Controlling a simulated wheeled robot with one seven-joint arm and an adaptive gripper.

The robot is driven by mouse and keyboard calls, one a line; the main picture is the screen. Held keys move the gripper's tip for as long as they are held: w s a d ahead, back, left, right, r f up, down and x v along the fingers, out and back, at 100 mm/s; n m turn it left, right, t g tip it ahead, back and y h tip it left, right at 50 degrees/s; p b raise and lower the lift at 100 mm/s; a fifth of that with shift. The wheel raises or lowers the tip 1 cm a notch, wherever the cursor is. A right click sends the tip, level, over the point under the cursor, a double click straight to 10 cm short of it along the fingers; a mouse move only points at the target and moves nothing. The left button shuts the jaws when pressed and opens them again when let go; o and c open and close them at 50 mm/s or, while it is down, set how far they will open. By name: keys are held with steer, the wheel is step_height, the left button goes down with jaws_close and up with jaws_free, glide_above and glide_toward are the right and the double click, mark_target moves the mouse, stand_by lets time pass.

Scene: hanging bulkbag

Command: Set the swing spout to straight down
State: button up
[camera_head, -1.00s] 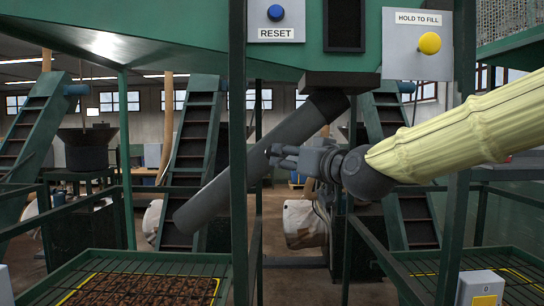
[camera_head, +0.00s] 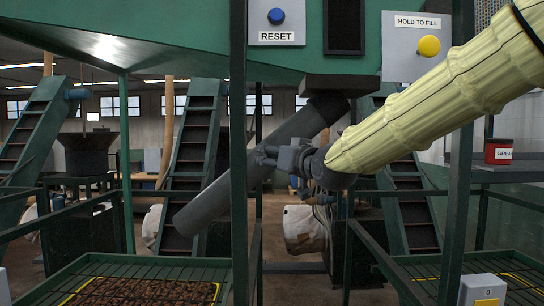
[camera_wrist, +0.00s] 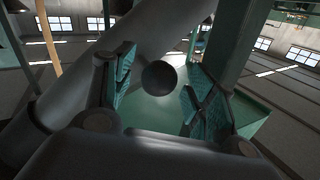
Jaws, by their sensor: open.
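The swing spout (camera_head: 215,190) is a long dark grey tube below the green hopper's outlet. It is tilted, its lower end toward the lower left, not straight down. In the wrist view the spout (camera_wrist: 150,35) runs diagonally behind the fingers. A dark round knob (camera_wrist: 159,79) shows between the two open finger pads; I cannot tell whether it lies fully inside the jaws, and no pad visibly touches it. My gripper (camera_head: 262,156) is at the spout's right side, about mid-length, partly behind a green post. It also shows in the wrist view (camera_wrist: 160,88), open.
A green post (camera_head: 239,150) stands in front of the spout, and another (camera_head: 459,150) beside my arm. A panel with a yellow HOLD TO FILL button (camera_head: 429,46) and a blue RESET button (camera_head: 276,16) are above. A railed tray (camera_head: 60,290) is at lower left.

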steer(key=shift+x, duration=0.85)
jaws_close()
steer(key=shift+f+p, duration=0.15)
steer(key=shift+p, duration=0.15)
